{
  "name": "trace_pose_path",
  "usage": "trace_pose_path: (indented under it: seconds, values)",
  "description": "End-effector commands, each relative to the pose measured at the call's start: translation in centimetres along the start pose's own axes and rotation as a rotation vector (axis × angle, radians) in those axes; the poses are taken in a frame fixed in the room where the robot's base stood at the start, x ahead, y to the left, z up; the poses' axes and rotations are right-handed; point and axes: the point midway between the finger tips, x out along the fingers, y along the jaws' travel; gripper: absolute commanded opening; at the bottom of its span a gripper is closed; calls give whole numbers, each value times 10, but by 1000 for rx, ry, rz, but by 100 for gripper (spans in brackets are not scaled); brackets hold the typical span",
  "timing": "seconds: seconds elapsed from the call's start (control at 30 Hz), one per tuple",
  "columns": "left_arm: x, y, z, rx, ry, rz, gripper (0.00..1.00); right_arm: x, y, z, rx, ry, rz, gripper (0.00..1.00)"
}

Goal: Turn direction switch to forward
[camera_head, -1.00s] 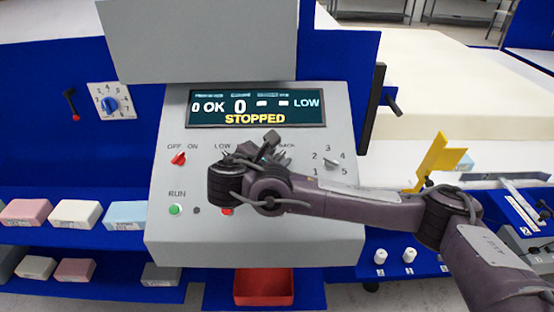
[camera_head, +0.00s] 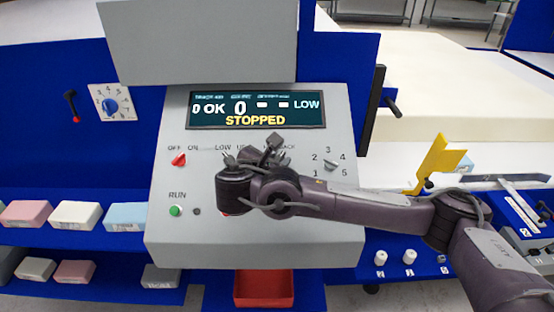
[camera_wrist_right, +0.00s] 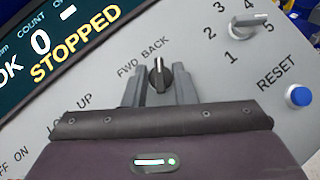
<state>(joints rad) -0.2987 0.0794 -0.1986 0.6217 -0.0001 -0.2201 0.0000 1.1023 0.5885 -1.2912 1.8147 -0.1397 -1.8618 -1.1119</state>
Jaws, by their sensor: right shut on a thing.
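The direction switch (camera_wrist_right: 158,76) is a small dark knob under the labels FWD and BACK in the right wrist view. Its light pointer mark points up in the picture, toward the BACK label. My right gripper (camera_wrist_right: 158,88) has one finger on each side of the knob and is shut on it. In the head view my right gripper (camera_head: 268,156) is at the upper middle of the grey control panel (camera_head: 330,225), and its wrist and fingers hide most of the switch. My left gripper is not in view.
The display (camera_head: 256,108) above reads STOPPED and LOW. A red OFF/ON switch (camera_head: 179,159) and green RUN button (camera_head: 175,211) are to the left. A speed selector (camera_head: 331,164) numbered 1 to 5 is to the right. A blue RESET button (camera_wrist_right: 299,96) is close by.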

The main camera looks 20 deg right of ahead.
Motion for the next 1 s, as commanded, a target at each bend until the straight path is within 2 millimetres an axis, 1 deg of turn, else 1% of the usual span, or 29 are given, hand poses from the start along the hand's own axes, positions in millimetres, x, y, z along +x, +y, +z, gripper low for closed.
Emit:
trace_pose_path:
  seconds: [0.27,0.47,0.67,1.0]
  values:
    - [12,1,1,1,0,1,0,2,-4,-1,-167,-2,153,2]
    - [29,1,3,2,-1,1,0,3,-7,-1,-307,-4,281,2]
    - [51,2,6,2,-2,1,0,4,-8,-2,-447,-5,409,2]
    - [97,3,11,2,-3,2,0,6,-11,-1,-681,-6,622,2]
